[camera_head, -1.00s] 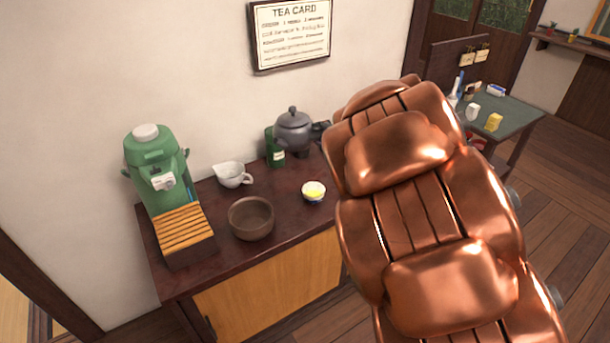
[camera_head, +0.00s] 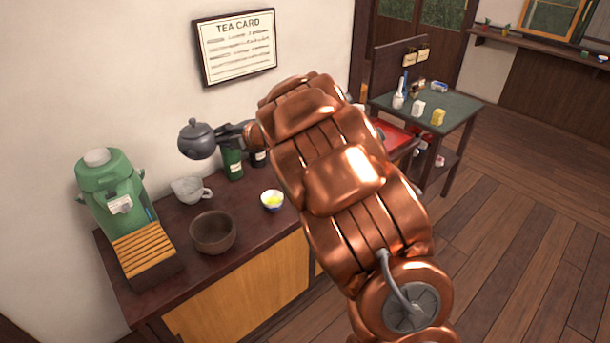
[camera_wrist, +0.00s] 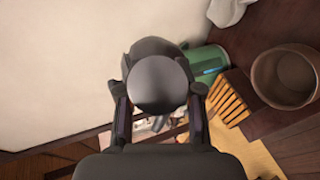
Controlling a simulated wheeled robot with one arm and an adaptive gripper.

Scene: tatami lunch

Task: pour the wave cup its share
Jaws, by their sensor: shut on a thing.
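My gripper (camera_head: 240,133) is shut on the dark grey teapot (camera_head: 197,141) and holds it up above the back of the counter. In the wrist view the teapot (camera_wrist: 160,82) sits between my two fingers (camera_wrist: 160,108), and its round dark body fills the middle. A small blue-and-white cup (camera_head: 272,203) with something yellow-green inside stands on the counter, right of and lower than the teapot. Whether its pattern is a wave is too small to tell.
The dark counter (camera_head: 232,262) holds a brown bowl (camera_head: 213,238), a white pitcher (camera_head: 188,190), a green dispenser (camera_head: 112,185) with a slatted stand (camera_head: 143,247) and a green canister (camera_head: 232,164). A tea card (camera_head: 236,46) hangs behind. A green table (camera_head: 452,108) stands right.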

